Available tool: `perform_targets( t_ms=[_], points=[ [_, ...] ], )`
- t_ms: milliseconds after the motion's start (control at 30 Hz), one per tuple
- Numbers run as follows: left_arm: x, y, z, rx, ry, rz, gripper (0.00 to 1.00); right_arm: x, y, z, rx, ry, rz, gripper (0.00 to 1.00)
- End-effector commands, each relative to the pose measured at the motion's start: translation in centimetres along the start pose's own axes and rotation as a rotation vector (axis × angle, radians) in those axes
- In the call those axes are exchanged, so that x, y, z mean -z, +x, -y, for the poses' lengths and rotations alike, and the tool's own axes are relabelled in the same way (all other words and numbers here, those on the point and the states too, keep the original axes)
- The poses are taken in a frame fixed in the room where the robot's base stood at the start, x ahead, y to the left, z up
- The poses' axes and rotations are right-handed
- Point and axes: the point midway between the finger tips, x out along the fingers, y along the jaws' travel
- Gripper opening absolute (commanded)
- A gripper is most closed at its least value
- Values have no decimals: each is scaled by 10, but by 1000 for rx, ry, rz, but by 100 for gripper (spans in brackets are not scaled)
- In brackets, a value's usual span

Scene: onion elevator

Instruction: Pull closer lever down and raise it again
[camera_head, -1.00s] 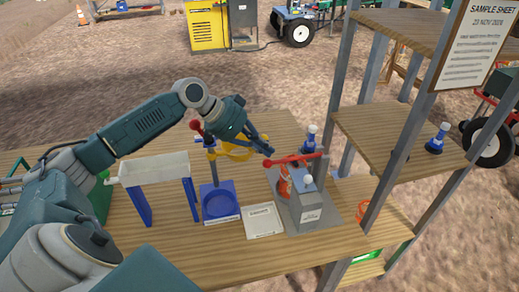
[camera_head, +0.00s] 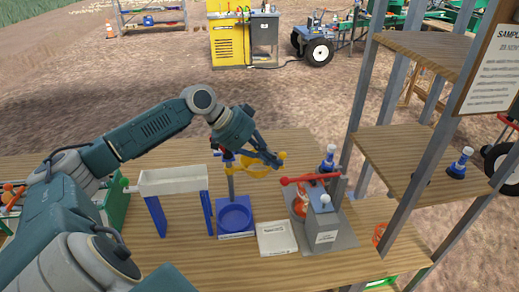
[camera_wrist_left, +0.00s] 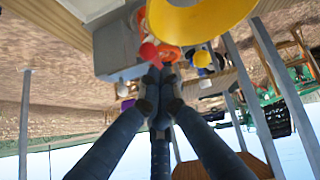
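A red lever (camera_head: 310,178) with a round end lies nearly level across the top of a grey device (camera_head: 322,225) on the table. In the left wrist view a red ball (camera_wrist_left: 148,50) shows just past my fingertips. My left gripper (camera_head: 272,160) hangs just above and left of the lever's round end, apparently apart from it. Its fingers come together in the left wrist view (camera_wrist_left: 158,88), and nothing shows between them. A yellow curved part (camera_head: 252,165) is right beside the gripper and also fills the top of the left wrist view (camera_wrist_left: 195,18). My right gripper is out of view.
A blue round-based stand (camera_head: 236,218), a white label block (camera_head: 277,238) and a white trough on blue legs (camera_head: 172,180) stand left of the device. A wooden shelf (camera_head: 420,160) with grey posts rises close on the right. The front of the table is clear.

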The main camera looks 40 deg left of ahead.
Motion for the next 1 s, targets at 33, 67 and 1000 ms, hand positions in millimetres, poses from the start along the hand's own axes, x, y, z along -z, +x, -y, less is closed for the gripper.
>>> perform_targets(
  t_ms=[33,67,1000],
  points=[
    [-2,-14,2,5,-1,7,0,0,0,0,1,0,0,41],
    [-2,-21,1,6,0,8,0,0,0,1,1,0,0,41],
    [0,-80,0,0,0,2,16,1,-1,2,2,1,0,41]
  ],
)
